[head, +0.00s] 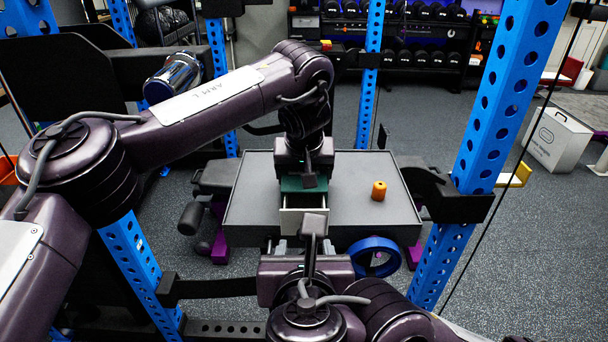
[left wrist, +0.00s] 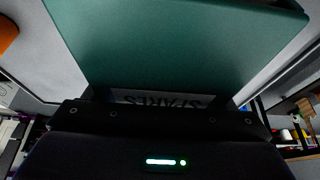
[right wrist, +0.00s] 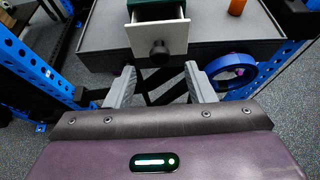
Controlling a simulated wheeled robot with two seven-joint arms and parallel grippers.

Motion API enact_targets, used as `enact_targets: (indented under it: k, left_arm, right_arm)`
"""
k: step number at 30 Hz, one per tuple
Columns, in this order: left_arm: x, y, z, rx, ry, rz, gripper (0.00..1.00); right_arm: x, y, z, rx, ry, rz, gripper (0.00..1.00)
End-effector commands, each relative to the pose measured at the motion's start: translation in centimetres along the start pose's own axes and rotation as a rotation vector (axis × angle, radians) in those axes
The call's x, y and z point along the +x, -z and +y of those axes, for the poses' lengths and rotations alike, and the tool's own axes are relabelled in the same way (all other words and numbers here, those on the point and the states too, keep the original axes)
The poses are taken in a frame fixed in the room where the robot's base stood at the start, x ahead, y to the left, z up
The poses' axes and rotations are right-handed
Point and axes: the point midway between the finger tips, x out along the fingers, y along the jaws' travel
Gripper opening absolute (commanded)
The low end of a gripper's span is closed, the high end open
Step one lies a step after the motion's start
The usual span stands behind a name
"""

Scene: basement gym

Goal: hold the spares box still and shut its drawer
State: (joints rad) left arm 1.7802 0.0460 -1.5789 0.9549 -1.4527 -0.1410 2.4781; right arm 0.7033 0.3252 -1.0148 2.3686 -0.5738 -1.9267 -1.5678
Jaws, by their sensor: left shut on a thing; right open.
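The spares box (head: 304,184) is a dark green box on the grey table. It fills the left wrist view (left wrist: 175,45), with a "SPARES" label partly visible. My left gripper (head: 303,178) is over it and shut on it; the fingers are mostly hidden. The drawer (right wrist: 158,36) has a pale front with a dark round knob (right wrist: 159,53) and stands pulled out toward me. My right gripper (right wrist: 160,82) is open and empty in front of the drawer, its two fingers spread below the knob in the right wrist view. In the head view my right gripper partly covers the drawer (head: 291,221).
An orange cylinder (head: 379,191) stands on the grey table (head: 350,225), right of the box. A blue ring (head: 374,257) is below the table's front edge. Blue rack posts (head: 490,110) stand at both sides. The table's right part is mostly clear.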

Motion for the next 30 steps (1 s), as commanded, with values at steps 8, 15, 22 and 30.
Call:
enact_targets:
  k: [8,15,22,30]
  left_arm:
    - [0.0,0.0,0.0,0.0,0.0,0.001,0.48]
    - [-0.1,0.0,0.0,0.0,0.0,0.001,0.48]
    - [-0.1,0.0,0.0,0.0,-0.001,0.001,0.48]
    - [-0.1,0.0,0.0,0.0,-0.001,0.001,0.48]
  right_arm:
    - [4.1,0.0,-0.1,0.0,0.003,0.0,0.49]
    - [6.1,0.0,0.0,0.002,0.0,0.001,0.49]
    - [6.5,0.0,0.0,0.003,0.0,0.001,0.49]
    - [6.5,0.0,0.0,0.003,0.0,0.002,0.49]
